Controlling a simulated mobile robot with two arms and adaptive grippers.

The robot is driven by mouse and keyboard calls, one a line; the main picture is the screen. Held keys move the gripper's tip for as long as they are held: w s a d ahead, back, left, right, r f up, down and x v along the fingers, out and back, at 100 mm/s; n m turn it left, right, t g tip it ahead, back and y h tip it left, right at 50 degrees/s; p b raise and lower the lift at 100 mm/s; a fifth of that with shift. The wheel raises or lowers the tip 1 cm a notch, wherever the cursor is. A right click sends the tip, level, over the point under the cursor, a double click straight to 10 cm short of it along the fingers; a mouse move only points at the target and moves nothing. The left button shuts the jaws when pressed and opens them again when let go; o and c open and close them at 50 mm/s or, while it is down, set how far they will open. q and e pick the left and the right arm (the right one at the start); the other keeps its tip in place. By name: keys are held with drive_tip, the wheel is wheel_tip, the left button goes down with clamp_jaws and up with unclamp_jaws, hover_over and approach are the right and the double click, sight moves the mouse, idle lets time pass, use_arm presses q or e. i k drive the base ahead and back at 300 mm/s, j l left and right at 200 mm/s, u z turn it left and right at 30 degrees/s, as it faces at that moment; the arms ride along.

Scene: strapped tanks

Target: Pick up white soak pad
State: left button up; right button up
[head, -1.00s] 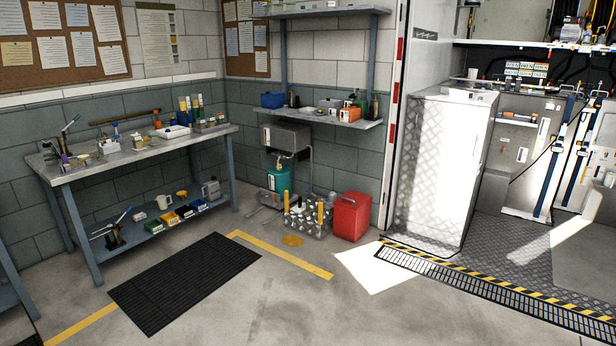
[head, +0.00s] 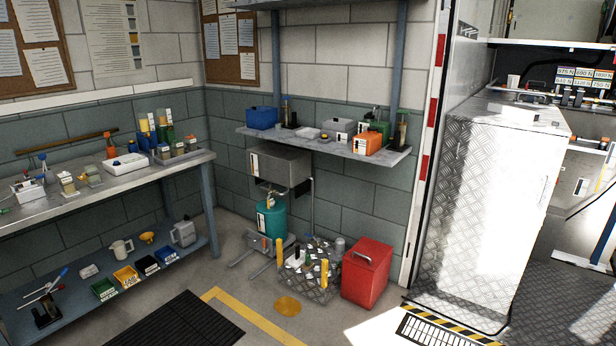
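No thing in the head view can be told for sure as the white soak pad. A small flat white item (head: 307,133) lies on the wall shelf (head: 265,131), between the blue bin and the grey box. Another small whitish item (head: 88,271) lies on the bench's lower shelf. A larger white tray-like thing (head: 126,164) lies on the workbench top (head: 55,207). At this size I cannot tell what each one is. Neither of my grippers is in view.
A red box (head: 367,273), a crate of bottles (head: 312,272) and a teal cylinder (head: 271,218) stand below the wall shelf. An amber patch (head: 288,306) lies on the floor before them. A black mat (head: 178,325) lies near the bench. A metal cabinet (head: 480,200) stands at right.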

sight(296, 261)
drive_tip(key=i, duration=2.3)
